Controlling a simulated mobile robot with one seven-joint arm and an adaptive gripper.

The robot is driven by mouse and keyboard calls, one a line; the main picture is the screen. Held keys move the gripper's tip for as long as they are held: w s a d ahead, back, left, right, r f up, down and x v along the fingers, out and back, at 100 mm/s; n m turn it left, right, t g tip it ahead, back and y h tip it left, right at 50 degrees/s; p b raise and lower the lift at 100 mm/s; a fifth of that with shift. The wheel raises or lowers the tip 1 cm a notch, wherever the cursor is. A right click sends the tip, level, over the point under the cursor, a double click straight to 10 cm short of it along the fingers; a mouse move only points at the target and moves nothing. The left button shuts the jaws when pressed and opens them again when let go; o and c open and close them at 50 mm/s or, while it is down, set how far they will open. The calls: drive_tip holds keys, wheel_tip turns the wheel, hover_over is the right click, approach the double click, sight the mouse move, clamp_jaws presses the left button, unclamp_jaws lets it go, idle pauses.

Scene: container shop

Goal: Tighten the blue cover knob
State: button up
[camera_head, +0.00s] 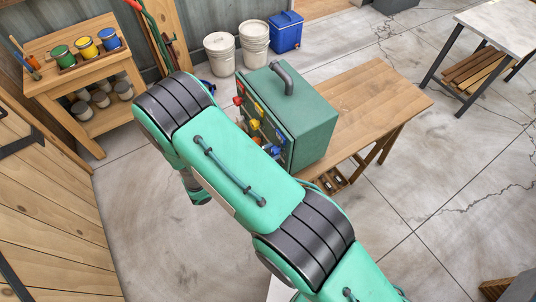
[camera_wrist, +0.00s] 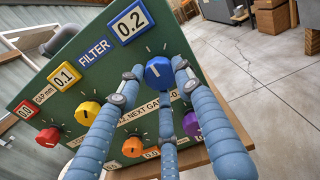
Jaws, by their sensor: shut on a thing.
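My gripper (camera_wrist: 157,82) has blue ribbed fingers closed around this knob, one at each side and one below. The panel is a face of the green box (camera_head: 312,112) on the wooden table, seen in the head view with a grey handle on top. How far the cover is seated cannot be told.
Red (camera_wrist: 47,137), yellow (camera_wrist: 87,113), orange (camera_wrist: 133,147) and purple (camera_wrist: 190,123) knobs sit close by on the panel. The wooden table (camera_head: 375,95) is bare right of the box. A shelf (camera_head: 62,50) with paint pots, white buckets (camera_head: 220,50) and a blue cooler (camera_head: 286,32) stand behind.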

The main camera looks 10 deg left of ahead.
drive_tip(key=shift+s+d+f+m, duration=0.1)
drive_tip(key=shift+f+m, duration=0.1)
drive_tip(key=shift+m, duration=0.1)
drive_tip(key=m+b, duration=0.3)
drive_tip(key=shift+f+m+b, duration=0.15)
drive_tip(key=shift+m+b, duration=0.25)
drive_tip(key=m+b, duration=0.3)
drive_tip(key=m, duration=0.1)
drive_tip(key=shift+c, duration=0.2)
drive_tip(key=shift+m, duration=0.3)
